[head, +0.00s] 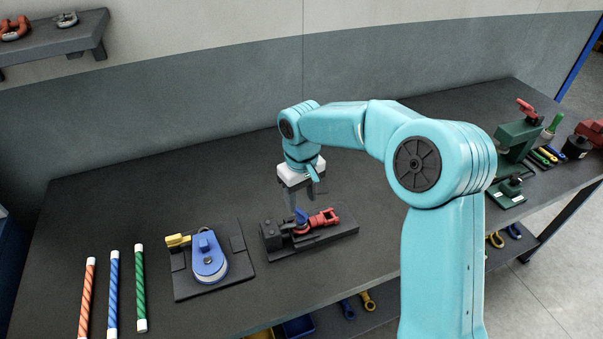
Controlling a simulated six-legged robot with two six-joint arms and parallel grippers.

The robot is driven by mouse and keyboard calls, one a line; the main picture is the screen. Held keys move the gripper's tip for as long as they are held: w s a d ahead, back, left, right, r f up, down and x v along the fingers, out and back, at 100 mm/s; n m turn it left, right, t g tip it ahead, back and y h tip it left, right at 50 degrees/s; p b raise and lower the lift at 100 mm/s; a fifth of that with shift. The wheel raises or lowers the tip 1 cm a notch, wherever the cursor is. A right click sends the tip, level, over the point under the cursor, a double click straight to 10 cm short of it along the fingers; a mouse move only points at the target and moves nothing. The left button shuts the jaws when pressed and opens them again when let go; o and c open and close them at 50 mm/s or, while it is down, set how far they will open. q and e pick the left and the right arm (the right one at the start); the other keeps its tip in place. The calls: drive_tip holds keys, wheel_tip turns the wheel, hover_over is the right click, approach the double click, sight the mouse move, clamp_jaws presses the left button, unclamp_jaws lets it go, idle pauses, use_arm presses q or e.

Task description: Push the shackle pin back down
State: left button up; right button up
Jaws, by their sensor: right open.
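A red shackle (323,219) lies on a dark fixture block (335,238) near the middle of the bench. A small blue part (301,216), which looks like the head of the shackle pin, stands up at the shackle's left end. My right gripper (301,205) points down right over the fixture, with its fingers close to the blue part. It is open. I cannot tell whether a finger touches the blue part. The lower part of the pin is hidden. My left gripper is not in view.
Left of the fixture, a blue block (209,262) with a yellow piece (178,240) sits on a dark plate. Orange, blue and green striped rods (140,290) lie farther left. A green vise-like tool (518,138) stands at the right. The bench behind the fixture is clear.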

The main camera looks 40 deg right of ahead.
wheel_tip(320, 180, up, 10)
idle(0.3)
drive_tip(key=shift+w, duration=0.1)
idle(0.4)
